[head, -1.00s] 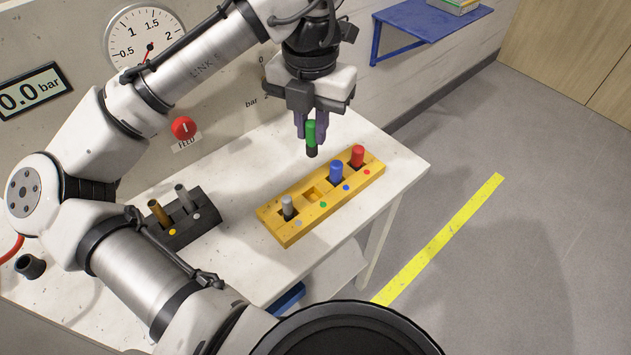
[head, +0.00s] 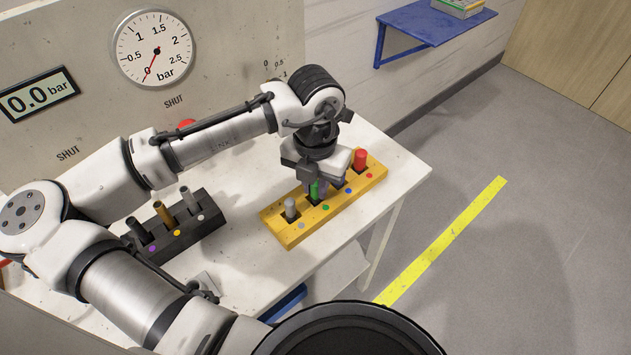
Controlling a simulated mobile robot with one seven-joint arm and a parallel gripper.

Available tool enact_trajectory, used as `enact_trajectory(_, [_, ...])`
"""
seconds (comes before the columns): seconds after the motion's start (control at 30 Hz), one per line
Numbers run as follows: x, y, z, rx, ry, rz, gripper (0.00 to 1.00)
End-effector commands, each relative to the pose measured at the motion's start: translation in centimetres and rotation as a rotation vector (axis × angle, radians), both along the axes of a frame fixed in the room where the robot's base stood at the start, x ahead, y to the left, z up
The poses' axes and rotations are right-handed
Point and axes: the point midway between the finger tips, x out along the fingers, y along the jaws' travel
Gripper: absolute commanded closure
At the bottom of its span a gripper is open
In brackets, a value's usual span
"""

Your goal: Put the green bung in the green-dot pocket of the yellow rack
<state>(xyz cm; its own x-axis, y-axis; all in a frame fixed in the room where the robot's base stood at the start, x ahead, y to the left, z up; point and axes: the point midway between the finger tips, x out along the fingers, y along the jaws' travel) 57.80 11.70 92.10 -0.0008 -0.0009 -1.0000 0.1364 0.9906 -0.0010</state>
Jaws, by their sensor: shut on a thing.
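The yellow rack (head: 292,238) lies on the white table with a row of pockets and coloured dots. My gripper (head: 318,188) is low over the rack, shut on the green bung (head: 314,190). The bung is upright at the pocket by the green dot (head: 326,208); its lower end appears to be in that pocket, but how deep I cannot tell. A grey bung (head: 290,208) stands in the pocket to the left. A red bung (head: 360,158) stands at the right end. The blue bung is hidden behind my gripper.
A black rack (head: 185,238) with several bungs, brown and grey among them, stands to the left on the table (head: 395,175). A gauge panel (head: 230,60) rises behind. The table is clear right of the yellow rack.

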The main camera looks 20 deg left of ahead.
Motion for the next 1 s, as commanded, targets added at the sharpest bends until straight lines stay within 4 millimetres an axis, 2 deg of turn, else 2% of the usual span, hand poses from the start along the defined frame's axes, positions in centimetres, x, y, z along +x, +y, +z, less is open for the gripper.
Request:
enact_trajectory(0.2, [0.0, 0.0, -0.4, -0.001, 0.0, 0.0, 1.0])
enact_trajectory(0.23, [0.0, 0.0, -0.4, -0.001, -0.001, 0.0, 0.81])
enact_trajectory(0.4, [0.0, 0.0, -0.3, 0.0, 0.0, 0.0, 0.61])
enact_trajectory(0.77, [0.0, 0.0, 0.3, 0.002, 0.0, 0.0, 0.61])
enact_trajectory(0.87, [0.1, 0.0, 1.4, 0.001, -0.002, 0.0, 0.61])
enact_trajectory(1.0, [0.1, 0.0, 4.2, 0.0, -0.004, 0.0, 0.61])
